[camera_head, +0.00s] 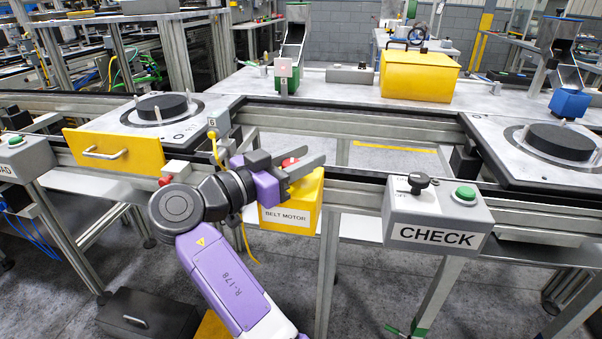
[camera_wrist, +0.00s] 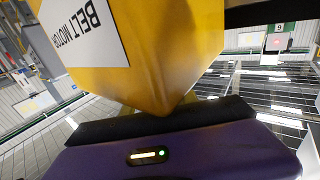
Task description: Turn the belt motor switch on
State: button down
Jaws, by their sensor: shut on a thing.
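The belt motor box (camera_head: 286,215) is yellow with a white "BELT MOTOR" label and hangs at the front edge of the conveyor. Its red switch (camera_head: 289,162) is on top, partly hidden by my gripper (camera_head: 304,165). My gripper reaches in from the left, its two grey fingers on either side of the switch and shut on it. Whether the switch is on or off cannot be told. In the wrist view the box (camera_wrist: 165,45) fills the top, its label upside down, close to my purple hand; the switch and fingertips are not visible there.
A grey CHECK box (camera_head: 440,215) with a black knob and green button stands right of the belt motor box. A yellow drawer (camera_head: 115,152) is at the left. Pallets with black discs (camera_head: 560,142) sit at both sides. A yellow case (camera_head: 420,75) stands behind.

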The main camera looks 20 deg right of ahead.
aim_at(283, 165)
jog(key=shift+s+m+g+h+b, duration=0.25)
jog(key=shift+m+g+b, duration=0.55)
jog(key=shift+g, duration=0.4)
jog(key=c, duration=1)
grip_release()
jog(key=shift+o, duration=0.2)
jog(key=a, duration=0.5)
jog(key=s+a, duration=0.1)
jog(key=a, duration=0.1)
jog(key=shift+a, duration=0.3)
